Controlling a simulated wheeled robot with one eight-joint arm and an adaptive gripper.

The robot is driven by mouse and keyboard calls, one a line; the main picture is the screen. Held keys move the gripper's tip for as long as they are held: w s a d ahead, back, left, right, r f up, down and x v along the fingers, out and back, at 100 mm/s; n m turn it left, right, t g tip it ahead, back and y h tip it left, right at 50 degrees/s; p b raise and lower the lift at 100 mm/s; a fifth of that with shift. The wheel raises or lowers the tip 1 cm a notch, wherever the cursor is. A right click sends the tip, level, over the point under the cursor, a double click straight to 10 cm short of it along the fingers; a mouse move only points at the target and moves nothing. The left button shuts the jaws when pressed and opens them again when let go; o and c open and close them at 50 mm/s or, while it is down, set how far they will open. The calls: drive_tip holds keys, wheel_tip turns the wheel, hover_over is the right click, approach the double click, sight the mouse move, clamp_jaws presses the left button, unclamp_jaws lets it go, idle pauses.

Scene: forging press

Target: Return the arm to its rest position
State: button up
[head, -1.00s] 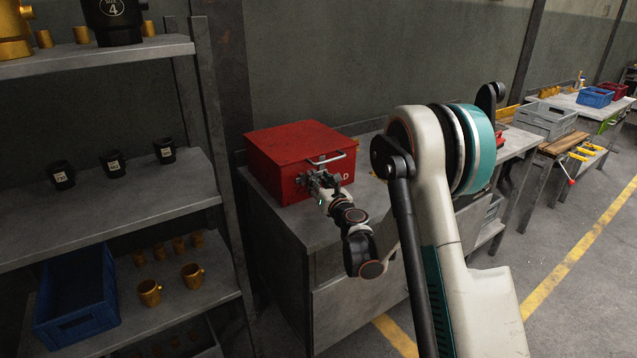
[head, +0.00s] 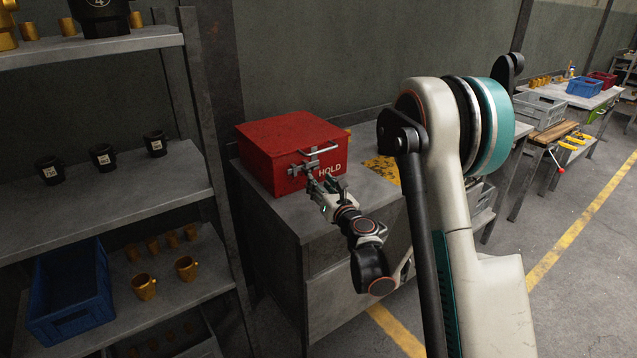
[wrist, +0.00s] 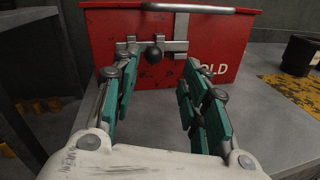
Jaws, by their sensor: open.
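My gripper (head: 318,181) is in front of the red box marked HOLD (head: 291,152), which stands on a grey cabinet (head: 330,232). In the wrist view my gripper (wrist: 157,82) has its teal-padded fingers spread apart with nothing between them. Beyond the fingers is the front of the red box (wrist: 230,42), with a metal latch and black knob (wrist: 154,55) and a bar handle (wrist: 200,9). The box lid is down. The fingers look apart from the knob. My arm reaches forward and down to the box.
At left a metal shelf (head: 120,195) holds black cups (head: 103,156), gold cups (head: 187,268) and a blue crate (head: 70,290). A black and yellow patch (head: 384,168) lies right of the box. In the wrist view a dark cup (wrist: 301,54) stands there. Benches line the right; the floor is clear.

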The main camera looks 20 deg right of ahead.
drive_tip(key=s+d+r+m+g+h, duration=0.1)
drive_tip(key=s+d+r+m+h, duration=0.2)
drive_tip(key=s+r+m, duration=0.45)
drive_tip(key=s+d+r+m+g+h, duration=0.25)
drive_tip(key=s+r+m, duration=0.25)
drive_tip(key=r+m, duration=0.5)
drive_tip(key=s+a+f+m+g+y, duration=0.1)
drive_tip(key=s+a+f+m+g, duration=0.1)
drive_tip(key=s+m, duration=0.3)
drive_tip(key=s+a+f+m+g+y, duration=0.1)
drive_tip(key=s+a+f+m+g, duration=0.2)
drive_tip(key=s, duration=1.1)
drive_tip(key=s+a+f+m+g+y, duration=0.1)
drive_tip(key=s+a+f+m+g, duration=0.1)
drive_tip(key=s+a+f+m, duration=0.3)
drive_tip(key=s+m, duration=0.4)
drive_tip(key=shift+s+f+y, duration=0.3)
drive_tip(key=shift+s+y, duration=0.05)
drive_tip(key=shift+s, duration=0.05)
drive_tip(key=shift+a+m, duration=0.1)
drive_tip(key=shift+m, duration=0.15)
